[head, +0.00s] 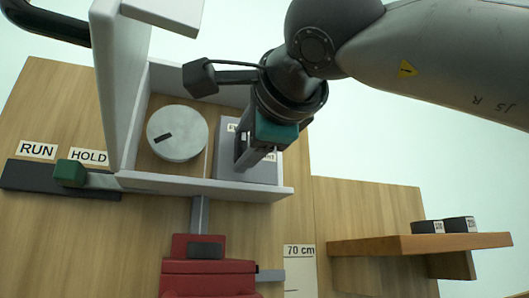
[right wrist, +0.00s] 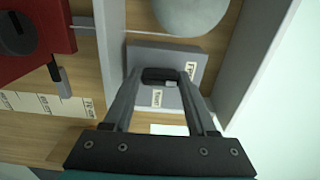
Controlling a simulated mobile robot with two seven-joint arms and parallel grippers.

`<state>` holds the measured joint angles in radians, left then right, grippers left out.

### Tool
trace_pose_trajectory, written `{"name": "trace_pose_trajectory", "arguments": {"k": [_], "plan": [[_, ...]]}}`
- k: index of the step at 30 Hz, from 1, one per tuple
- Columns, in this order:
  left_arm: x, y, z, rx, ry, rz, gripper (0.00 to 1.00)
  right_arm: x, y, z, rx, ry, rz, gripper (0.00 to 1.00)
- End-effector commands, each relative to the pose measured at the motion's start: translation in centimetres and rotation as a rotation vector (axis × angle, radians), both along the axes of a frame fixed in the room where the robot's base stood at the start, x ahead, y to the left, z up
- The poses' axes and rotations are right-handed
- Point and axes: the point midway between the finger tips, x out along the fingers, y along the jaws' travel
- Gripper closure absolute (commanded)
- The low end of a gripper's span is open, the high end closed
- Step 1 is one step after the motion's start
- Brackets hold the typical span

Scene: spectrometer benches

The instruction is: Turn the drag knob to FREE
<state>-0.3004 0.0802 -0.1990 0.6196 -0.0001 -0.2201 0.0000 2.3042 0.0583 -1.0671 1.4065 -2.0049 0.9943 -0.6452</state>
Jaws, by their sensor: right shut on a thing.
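The drag knob (right wrist: 160,76) is a small black knob with a pale end on a grey plate (right wrist: 138,56) in the right wrist view. A label reading FREE (right wrist: 190,70) is at the plate's right, and another label (right wrist: 157,98), hard to read, is below the knob. My right gripper (right wrist: 163,75) is shut on the knob, one finger on each side. In the head view my right gripper (head: 243,152) reaches into the open white box and hides the knob and part of the grey plate (head: 262,172). My left gripper is not in view.
A round pale dial (head: 177,133) sits left of the plate inside the white box (head: 205,187); its door (head: 112,80) stands open at left. A green-tipped lever (head: 69,173) is by the RUN and HOLD labels. A red clamp (head: 208,277) is below, a wooden shelf (head: 420,244) at right.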

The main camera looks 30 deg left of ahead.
Motion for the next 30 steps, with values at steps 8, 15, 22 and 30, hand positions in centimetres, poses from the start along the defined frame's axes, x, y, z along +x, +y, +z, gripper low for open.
{"name": "trace_pose_trajectory", "arguments": {"k": [8,15,22,30], "plan": [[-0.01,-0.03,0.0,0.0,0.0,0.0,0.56,-0.1,0.04,0.02,-0.004,-0.007,0.002,0.98],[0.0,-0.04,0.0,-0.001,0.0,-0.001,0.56,-0.07,0.04,0.01,-0.004,-0.006,0.001,0.25],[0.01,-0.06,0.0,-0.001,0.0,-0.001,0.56,-0.05,0.04,-0.01,-0.003,-0.004,0.0,0.12],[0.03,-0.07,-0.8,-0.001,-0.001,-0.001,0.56,-0.8,-0.95,-0.15,-0.001,-0.004,-0.001,0.12]]}}
